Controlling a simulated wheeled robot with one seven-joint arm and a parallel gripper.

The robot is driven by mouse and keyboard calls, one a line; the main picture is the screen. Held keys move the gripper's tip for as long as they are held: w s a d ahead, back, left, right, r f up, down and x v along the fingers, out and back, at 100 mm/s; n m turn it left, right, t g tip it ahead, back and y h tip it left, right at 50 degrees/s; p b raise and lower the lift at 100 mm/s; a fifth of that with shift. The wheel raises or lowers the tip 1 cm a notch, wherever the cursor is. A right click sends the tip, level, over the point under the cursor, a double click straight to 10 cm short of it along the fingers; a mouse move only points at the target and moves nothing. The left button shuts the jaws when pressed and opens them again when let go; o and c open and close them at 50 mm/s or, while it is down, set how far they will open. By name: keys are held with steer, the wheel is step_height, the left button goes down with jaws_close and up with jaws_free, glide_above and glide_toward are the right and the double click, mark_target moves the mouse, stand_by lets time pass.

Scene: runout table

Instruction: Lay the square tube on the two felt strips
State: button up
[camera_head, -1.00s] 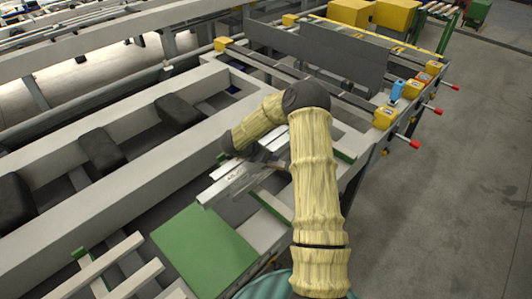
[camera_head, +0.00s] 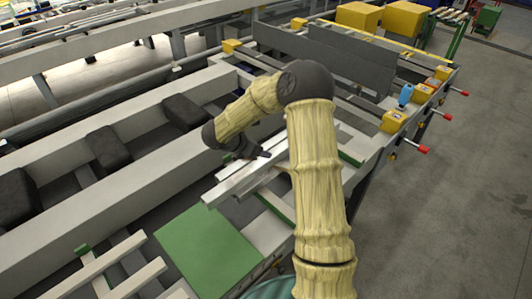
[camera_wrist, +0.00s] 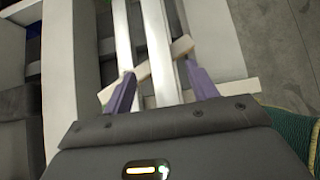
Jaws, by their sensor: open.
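Pale metal bars (camera_head: 238,184) lie side by side below my gripper in the head view; one looks like the square tube, but I cannot tell which. In the wrist view a bright long bar (camera_wrist: 158,48) runs away between the fingers. My gripper (camera_wrist: 160,70) is open, its two purple fingers apart, with nothing clearly held. Green strips (camera_head: 274,206) show near the bars in the head view; I cannot tell whether these are the felt strips. My arm hides part of the bars.
A green panel (camera_head: 208,250) lies in front of the bars. Dark blocks (camera_head: 108,147) sit between long grey beams at the left. Grey upright plates (camera_head: 325,58) and yellow housings (camera_head: 394,121) with red-tipped handles stand at the far right. Open floor lies right.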

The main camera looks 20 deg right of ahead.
steer(key=shift+v, duration=0.8)
steer(key=shift+w, duration=0.1)
